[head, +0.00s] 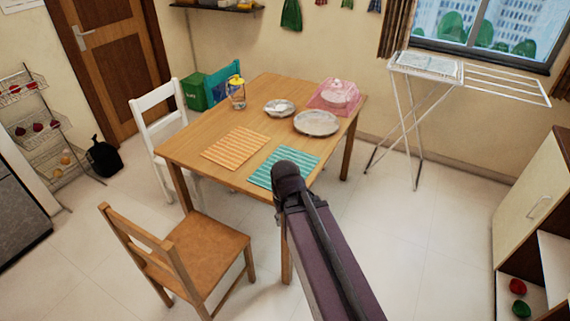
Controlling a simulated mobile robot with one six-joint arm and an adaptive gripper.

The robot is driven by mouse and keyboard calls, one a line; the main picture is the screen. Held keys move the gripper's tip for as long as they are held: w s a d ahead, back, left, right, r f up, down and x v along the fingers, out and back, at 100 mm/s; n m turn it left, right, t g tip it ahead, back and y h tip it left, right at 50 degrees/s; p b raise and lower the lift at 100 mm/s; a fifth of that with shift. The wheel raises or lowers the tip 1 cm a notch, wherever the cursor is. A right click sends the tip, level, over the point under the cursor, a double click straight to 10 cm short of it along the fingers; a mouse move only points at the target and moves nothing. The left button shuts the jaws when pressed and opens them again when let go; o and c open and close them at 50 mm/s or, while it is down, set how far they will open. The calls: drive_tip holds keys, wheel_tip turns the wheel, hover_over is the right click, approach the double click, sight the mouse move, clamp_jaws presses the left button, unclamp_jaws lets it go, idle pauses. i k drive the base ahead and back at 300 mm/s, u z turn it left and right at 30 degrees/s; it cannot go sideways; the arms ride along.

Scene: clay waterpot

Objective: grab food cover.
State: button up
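The food cover (336,93) is a pink, see-through dome. It stands at the far right corner of the wooden table (262,95), with something pale showing under it. My arm reaches up from the bottom of the head view to the table's near right edge. Its dark rounded joint is in front of the teal striped mat. My gripper's fingers do not show, so I cannot see their state. The visible part of my arm is well short of the cover.
A metal plate (317,123), a smaller plate (279,107), a yellow-topped jar (236,92), an orange mat (235,147) and a teal mat (262,172) are on the table. Chairs stand at its left and front. A drying rack (415,120) stands right; floor between is clear.

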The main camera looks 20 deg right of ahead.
sight(336, 84)
drive_tip(key=z, duration=0.45)
drive_tip(key=k, duration=1.4)
drive_tip(key=z, duration=0.9)
drive_tip(key=i, duration=1.1)
drive_tip(key=z, duration=0.4)
drive_tip(key=i, duration=1.55)
drive_tip(key=z, duration=0.05)
